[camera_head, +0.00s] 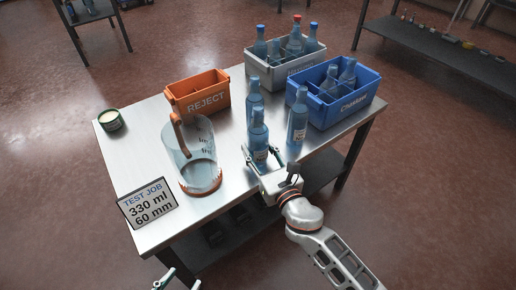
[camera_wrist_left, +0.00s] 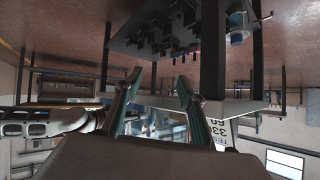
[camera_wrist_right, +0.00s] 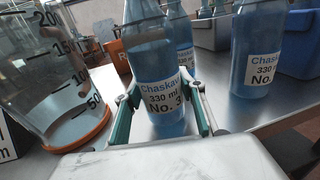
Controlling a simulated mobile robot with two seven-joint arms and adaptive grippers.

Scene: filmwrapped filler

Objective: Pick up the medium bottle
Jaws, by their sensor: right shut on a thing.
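My right gripper (camera_head: 262,162) is shut on the front blue bottle (camera_head: 258,138), which stands upright at the table's near edge. In the right wrist view this held bottle (camera_wrist_right: 158,75) sits between the fingers, with a label reading 330 ml and No. 3. A second blue bottle (camera_head: 254,95) stands behind it. A third (camera_head: 298,122) stands to its right, also labelled 330 ml in the right wrist view (camera_wrist_right: 258,65). I cannot tell whether the held bottle touches the table. My left gripper (camera_wrist_left: 158,82) is open and empty, low before the table.
A clear measuring jug (camera_head: 200,155) stands left of the bottles. An orange REJECT bin (camera_head: 205,98), a grey crate (camera_head: 268,72) and a blue crate (camera_head: 345,112) stand behind. A tin (camera_head: 110,122) and a sign (camera_head: 148,203) are at the left, with bare tabletop between.

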